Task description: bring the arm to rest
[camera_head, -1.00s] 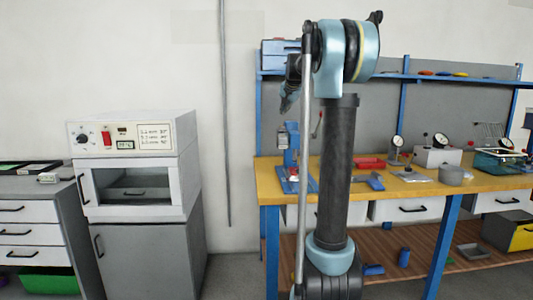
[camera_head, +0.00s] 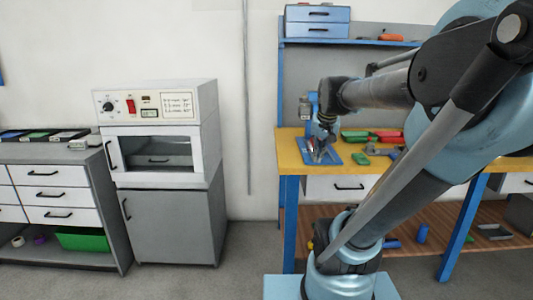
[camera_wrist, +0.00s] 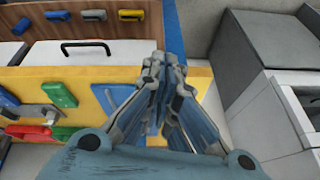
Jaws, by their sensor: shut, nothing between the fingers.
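My gripper (camera_head: 321,132) hangs down from my wrist at the left end of the yellow workbench (camera_head: 290,150) in the head view. There it overlaps a blue stand (camera_head: 330,158), and I cannot tell the gap between them. In the wrist view my gripper (camera_wrist: 162,62) has its fingers together, with nothing seen between them. Behind the fingers lie the yellow bench edge and blue parts. My arm bends high at the right of the head view and reaches left toward the bench.
A white oven (camera_head: 155,110) on a grey cabinet (camera_head: 175,230) stands left of the bench, with bare floor between. A grey drawer unit (camera_head: 50,205) is farther left. Green (camera_head: 360,158) and red (camera_head: 390,133) items lie on the bench. A small blue drawer box (camera_head: 318,22) is on the shelf.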

